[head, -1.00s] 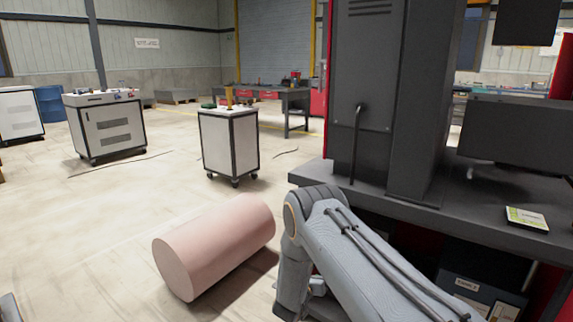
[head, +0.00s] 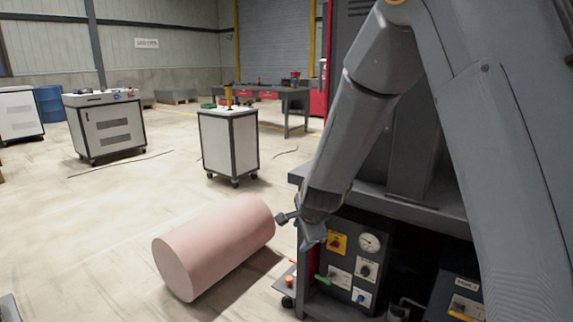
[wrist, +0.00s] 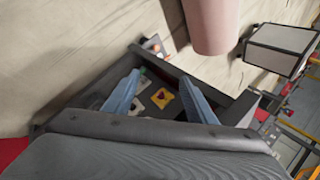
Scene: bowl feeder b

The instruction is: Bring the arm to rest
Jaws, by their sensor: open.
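My gripper (head: 297,231) hangs at the end of my arm, pointing down, in the middle of the head view. It is in front of the dark bench's control panel and, in the picture, just right of the pink cylinder. My arm comes down from the upper right. In the wrist view the two blue-grey fingers of my gripper (wrist: 158,82) stand wide apart with nothing between them. Behind them is the panel with a yellow plate.
A large pink cylinder (head: 212,247) lies on the floor. The dark bench (head: 440,212) stands at right, with a control panel (head: 350,268) beneath. The floor at left is mostly open.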

